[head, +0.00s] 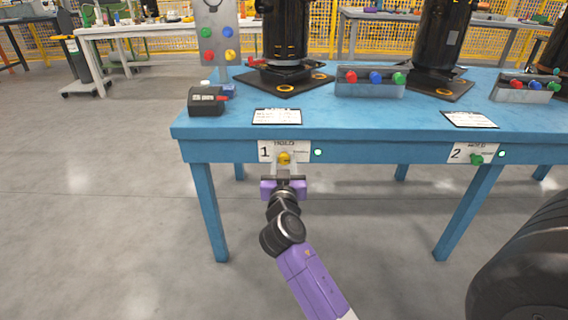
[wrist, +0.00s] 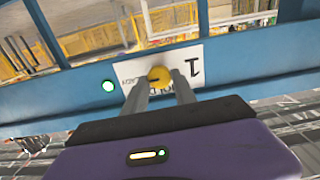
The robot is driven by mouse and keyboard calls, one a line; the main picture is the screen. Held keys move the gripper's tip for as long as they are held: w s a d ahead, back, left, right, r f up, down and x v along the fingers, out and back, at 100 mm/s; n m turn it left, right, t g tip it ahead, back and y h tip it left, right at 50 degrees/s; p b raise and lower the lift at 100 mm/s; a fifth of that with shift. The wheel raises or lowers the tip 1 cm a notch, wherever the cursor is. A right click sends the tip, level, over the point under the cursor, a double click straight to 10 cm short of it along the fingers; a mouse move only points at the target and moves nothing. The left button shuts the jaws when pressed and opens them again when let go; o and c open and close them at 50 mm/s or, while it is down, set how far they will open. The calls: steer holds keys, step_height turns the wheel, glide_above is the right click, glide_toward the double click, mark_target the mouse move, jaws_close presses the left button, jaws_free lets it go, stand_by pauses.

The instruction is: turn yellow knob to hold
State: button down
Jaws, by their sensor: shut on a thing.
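The yellow knob (head: 284,158) sits on a white plate marked 1 (head: 265,152) on the front edge of the blue table. My gripper (head: 285,170) is at the knob from the front. In the wrist view the yellow knob (wrist: 158,75) shows between the two grey finger ends of my gripper (wrist: 160,84), which are shut on it. A short dark mark shows on the knob's face. The plate's lettering is partly hidden by the fingers; the word at its top in the head view looks like HOLD.
A small lit white-green lamp (head: 318,152) is right of the plate. A green knob (head: 477,159) sits on a plate marked 2 to the right. On the blue table (head: 330,115) are a clipboard (head: 277,117), a dark box (head: 207,101) and a grey tray (head: 370,90). A black wheel (head: 525,265) stands at right.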

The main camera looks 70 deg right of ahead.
steer(key=n+p, duration=0.1)
steer(key=n, duration=0.3)
steer(key=shift+w+r+n+p, duration=0.1)
steer(key=shift+n+p, duration=0.25)
steer(key=shift+n, duration=0.05)
steer(key=n+p, duration=0.2)
steer(key=n, duration=0.2)
steer(key=shift+a+n, duration=0.1)
steer(key=shift+n, duration=0.2)
steer(key=n+p, duration=0.2)
steer(key=n, duration=0.2)
steer(key=shift+w, duration=0.1)
steer(key=shift+f+n+p, duration=0.15)
steer(key=shift+n+p, duration=0.4)
steer(key=shift+n, duration=0.5)
steer(key=shift+f+n+p, duration=0.1)
steer(key=shift+n+p, duration=0.4)
steer(key=shift+n, duration=0.55)
steer(key=c, duration=1)
jaws_free()
steer(key=shift+c, duration=0.2)
